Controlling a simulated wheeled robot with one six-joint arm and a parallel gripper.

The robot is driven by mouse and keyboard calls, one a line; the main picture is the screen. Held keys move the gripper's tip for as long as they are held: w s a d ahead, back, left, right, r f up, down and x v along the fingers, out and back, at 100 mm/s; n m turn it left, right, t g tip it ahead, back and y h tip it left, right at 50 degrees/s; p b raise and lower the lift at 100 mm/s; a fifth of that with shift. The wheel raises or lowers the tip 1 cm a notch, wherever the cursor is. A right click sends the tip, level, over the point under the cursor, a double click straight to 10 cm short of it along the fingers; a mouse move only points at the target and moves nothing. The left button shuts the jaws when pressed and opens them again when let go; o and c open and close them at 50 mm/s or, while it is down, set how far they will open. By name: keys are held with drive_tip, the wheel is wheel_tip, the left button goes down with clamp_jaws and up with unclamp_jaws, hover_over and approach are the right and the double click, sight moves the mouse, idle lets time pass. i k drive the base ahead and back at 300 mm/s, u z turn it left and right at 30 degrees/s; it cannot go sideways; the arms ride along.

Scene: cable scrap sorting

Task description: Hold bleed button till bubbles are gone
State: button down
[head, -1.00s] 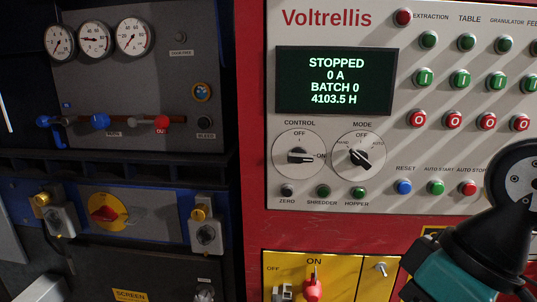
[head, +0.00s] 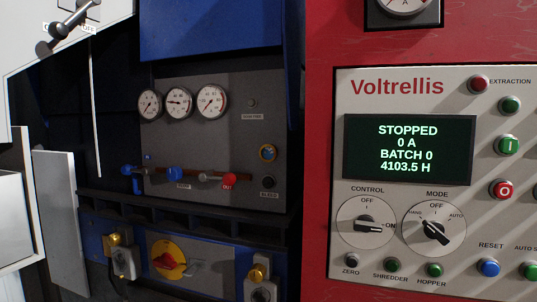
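The bleed button (head: 268,182) is a small dark round button at the lower right of the grey gauge panel, with a label below it that seems to read BLEED. Above it is a small round brass-rimmed window (head: 267,152) with a bluish inside. It is too small to tell whether bubbles are in it. My gripper is not in view, and nothing touches the button.
The same panel carries three gauges (head: 179,102) and a pipe with a blue valve handle (head: 176,173) and a red one (head: 229,179). A yellow-and-red rotary switch (head: 168,259) sits below a dark ledge. A red cabinet with the Voltrellis control panel (head: 395,105) stands right.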

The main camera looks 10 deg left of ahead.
sight(267, 182)
drive_tip(key=k, duration=1.35)
drive_tip(key=u, duration=0.85)
drive_tip(key=i, duration=1.45)
drive_tip(key=z, duration=0.4)
